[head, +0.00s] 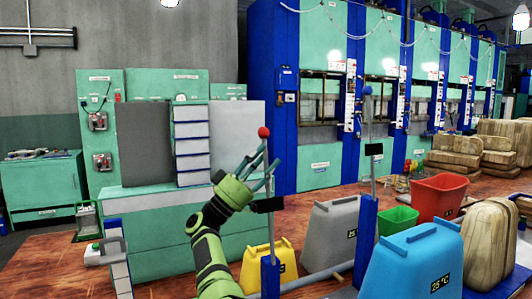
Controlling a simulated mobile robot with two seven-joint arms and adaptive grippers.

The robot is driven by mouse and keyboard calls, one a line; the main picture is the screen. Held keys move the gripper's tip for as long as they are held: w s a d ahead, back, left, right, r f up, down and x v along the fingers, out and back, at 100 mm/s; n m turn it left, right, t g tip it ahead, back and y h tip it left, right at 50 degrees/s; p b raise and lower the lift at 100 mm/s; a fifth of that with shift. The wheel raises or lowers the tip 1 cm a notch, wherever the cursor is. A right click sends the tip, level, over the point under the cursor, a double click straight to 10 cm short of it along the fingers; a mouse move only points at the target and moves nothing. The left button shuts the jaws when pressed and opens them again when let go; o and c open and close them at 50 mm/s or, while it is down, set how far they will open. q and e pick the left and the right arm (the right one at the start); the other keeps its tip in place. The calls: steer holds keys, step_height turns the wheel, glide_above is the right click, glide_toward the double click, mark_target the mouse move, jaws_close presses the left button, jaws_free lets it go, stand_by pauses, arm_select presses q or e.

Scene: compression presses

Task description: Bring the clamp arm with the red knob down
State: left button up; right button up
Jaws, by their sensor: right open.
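The red knob (264,132) tops a clamp arm that stands upright, with a black block (268,204) partway down and a blue post (270,277) below. My right gripper (260,166), on a green arm, is open. Its fingers point up and to the right, just below the red knob, and overlap the clamp arm's rod in the picture. I cannot tell whether they touch it. A second upright clamp arm with a blue knob (367,90) stands to the right on its own blue post (366,240). My left gripper is not in view.
Yellow (256,268), grey (333,232) and blue (416,258) weight-like blocks stand around the posts. Green (398,221) and red (437,194) bins and a wooden-looking block (487,245) are at right. A green cabinet (150,220) stands behind; tall blue-green presses line the back.

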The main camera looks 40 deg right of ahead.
steer(key=shift+s+d+r, duration=0.1)
steer(key=shift+d+r, duration=0.25)
steer(key=shift+r, duration=0.05)
steer(key=shift+c, duration=0.4)
jaws_close()
